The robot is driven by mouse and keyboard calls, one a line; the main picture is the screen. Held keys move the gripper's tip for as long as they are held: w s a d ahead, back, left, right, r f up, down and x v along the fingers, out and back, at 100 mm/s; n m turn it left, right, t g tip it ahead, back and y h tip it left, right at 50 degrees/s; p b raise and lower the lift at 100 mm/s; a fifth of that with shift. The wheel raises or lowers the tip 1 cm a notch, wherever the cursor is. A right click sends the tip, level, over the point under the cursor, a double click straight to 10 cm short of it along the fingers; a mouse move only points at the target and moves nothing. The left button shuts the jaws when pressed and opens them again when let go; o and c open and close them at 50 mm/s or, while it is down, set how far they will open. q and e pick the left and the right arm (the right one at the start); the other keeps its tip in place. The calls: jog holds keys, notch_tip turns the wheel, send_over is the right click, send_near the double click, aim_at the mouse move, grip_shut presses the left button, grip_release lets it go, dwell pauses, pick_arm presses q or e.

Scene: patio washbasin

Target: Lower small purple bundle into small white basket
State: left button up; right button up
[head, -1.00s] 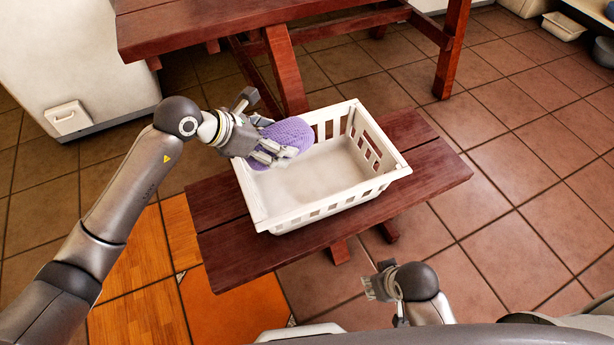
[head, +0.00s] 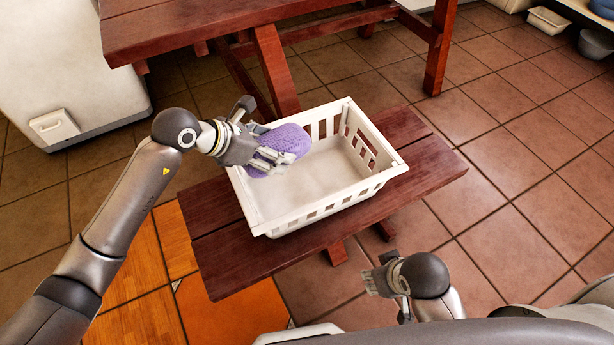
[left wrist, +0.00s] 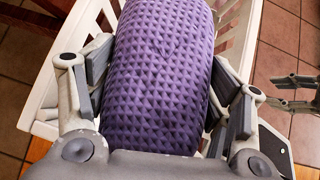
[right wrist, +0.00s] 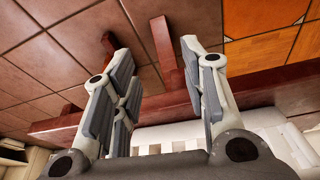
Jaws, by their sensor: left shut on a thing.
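The small purple bundle (head: 284,142) has a waffle-like texture. My left gripper (head: 277,158) is shut on it, and in the left wrist view the bundle (left wrist: 158,75) fills the space between the fingers. The bundle is over the left inner part of the small white basket (head: 318,219); whether it touches the basket wall cannot be told. The basket looks empty and stands upright on a red-brown wooden bench. My right gripper (head: 373,282) is in front of the bench, apart from the basket. In the right wrist view its fingers (right wrist: 158,75) are spread with nothing between them.
The basket stands on the wooden bench (head: 225,275), with bare wood at both ends. A larger red-brown table (head: 200,30) stands behind it. A white cabinet (head: 60,60) is at the back left.

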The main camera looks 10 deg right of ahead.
pick_arm(q)
jog(key=shift+w+d, duration=0.15)
jog(key=shift+d, duration=0.1)
pick_arm(e)
jog(key=shift+r, duration=0.4)
